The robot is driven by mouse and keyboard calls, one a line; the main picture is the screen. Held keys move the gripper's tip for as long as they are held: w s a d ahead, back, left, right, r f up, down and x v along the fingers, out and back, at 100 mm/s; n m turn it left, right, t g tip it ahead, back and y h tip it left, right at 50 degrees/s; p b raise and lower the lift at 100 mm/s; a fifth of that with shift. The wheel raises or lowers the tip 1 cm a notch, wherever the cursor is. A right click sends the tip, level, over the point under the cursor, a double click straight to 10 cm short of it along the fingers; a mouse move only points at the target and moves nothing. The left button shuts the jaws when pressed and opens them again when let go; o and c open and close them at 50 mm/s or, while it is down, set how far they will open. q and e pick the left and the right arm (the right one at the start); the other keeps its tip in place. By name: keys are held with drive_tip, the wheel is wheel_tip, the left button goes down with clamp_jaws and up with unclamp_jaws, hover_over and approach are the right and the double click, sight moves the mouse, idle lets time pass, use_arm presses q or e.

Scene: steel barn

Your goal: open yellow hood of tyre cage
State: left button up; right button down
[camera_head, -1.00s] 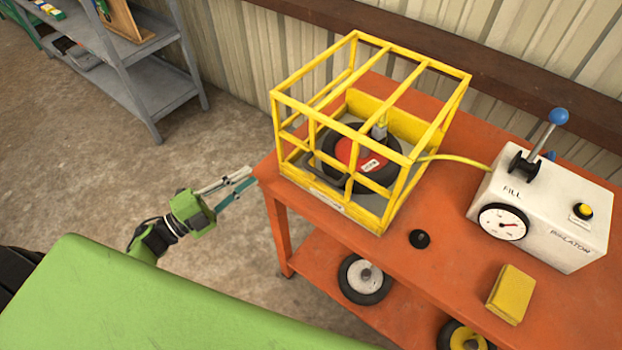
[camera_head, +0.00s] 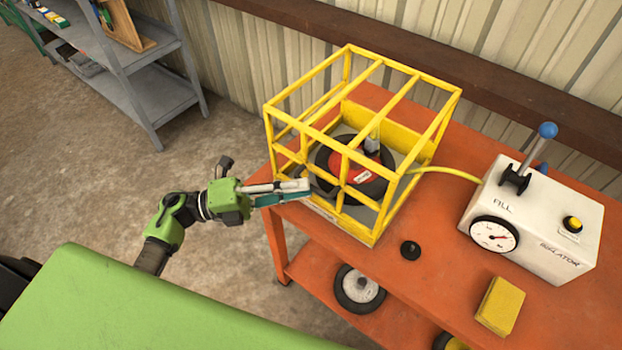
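The tyre cage with its yellow barred hood (camera_head: 363,63) stands on the orange bench. The hood is down, its bars enclosing a black tyre with a red hub (camera_head: 360,172). My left gripper (camera_head: 308,189) is at the cage's front left lower corner. Its grey and teal fingers overlap the lower bars in the picture. I cannot tell whether they touch a bar. The fingers lie close together from this angle, so their opening is unclear. My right gripper is not in view.
On the orange bench (camera_head: 440,262), right of the cage, stand a white inflator box (camera_head: 545,215) with a blue-knobbed lever, a yellow block (camera_head: 500,306) and a black knob (camera_head: 410,250). A yellow hose (camera_head: 445,170) joins cage and box. Grey shelves (camera_head: 150,90) stand back left.

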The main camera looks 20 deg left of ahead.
sight(311, 185)
use_arm(q)
drive_tip(key=shift+p+x, duration=0.3)
drive_tip(key=shift+x, duration=1.2)
drive_tip(key=shift+c, duration=0.5)
clamp_jaws()
